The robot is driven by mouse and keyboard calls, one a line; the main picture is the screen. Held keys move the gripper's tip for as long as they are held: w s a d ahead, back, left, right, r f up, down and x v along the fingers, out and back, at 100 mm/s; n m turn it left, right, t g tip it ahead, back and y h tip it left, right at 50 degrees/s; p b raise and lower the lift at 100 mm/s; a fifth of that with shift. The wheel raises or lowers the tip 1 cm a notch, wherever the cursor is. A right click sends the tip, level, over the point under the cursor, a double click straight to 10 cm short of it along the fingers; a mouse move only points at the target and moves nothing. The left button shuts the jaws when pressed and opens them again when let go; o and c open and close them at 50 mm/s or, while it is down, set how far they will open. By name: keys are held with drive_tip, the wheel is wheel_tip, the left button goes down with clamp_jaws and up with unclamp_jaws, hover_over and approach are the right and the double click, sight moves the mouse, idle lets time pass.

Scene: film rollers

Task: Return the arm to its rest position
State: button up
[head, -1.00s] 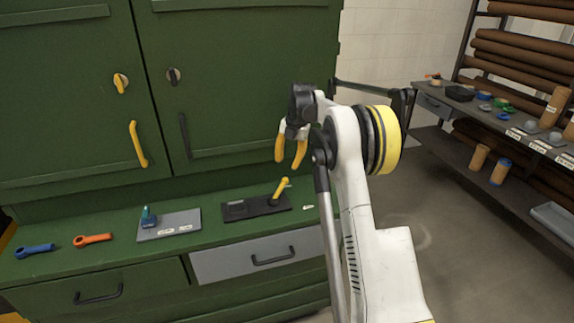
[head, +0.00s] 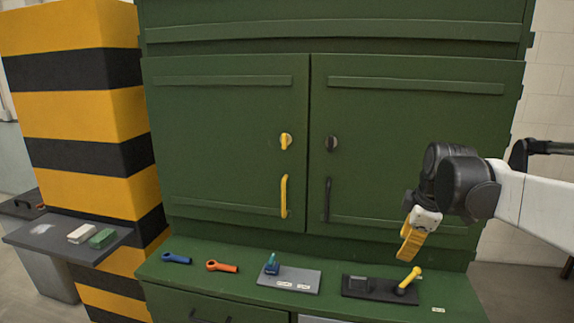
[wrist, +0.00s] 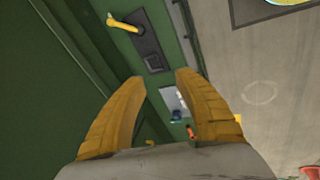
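My gripper (head: 411,243) hangs at the right in the head view, in front of the right cabinet door and above the black plate with the yellow lever. My white arm reaches in from the right edge, and its base is out of frame. In the wrist view my gripper (wrist: 161,78) has its two yellow fingers apart with nothing between them. The head view shows the fingers nearly edge-on.
The green cabinet (head: 230,105) stands close behind my gripper. Its ledge bears a blue tool (head: 176,259), an orange tool (head: 221,267), a grey plate (head: 300,279) and a black plate (head: 372,291) with a yellow lever (head: 409,279). A striped pillar (head: 80,120) stands left.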

drive_tip(key=s+a+f+m+t, duration=0.1)
drive_tip(key=s+a+f+m, duration=0.1)
drive_tip(key=s, duration=0.5)
drive_tip(key=s+a+f+m+t, duration=0.1)
drive_tip(key=s+a+f+m, duration=0.1)
drive_tip(key=s+a+m, duration=0.2)
drive_tip(key=s+a+f+m+t, duration=0.1)
drive_tip(key=s+a+f+m, duration=0.1)
drive_tip(key=s+m, duration=0.5)
drive_tip(key=s+a, duration=0.1)
drive_tip(key=s, duration=0.4)
drive_tip(key=shift+a+f, duration=0.15)
drive_tip(key=shift+f, duration=0.1)
drive_tip(key=shift+c, duration=0.2)
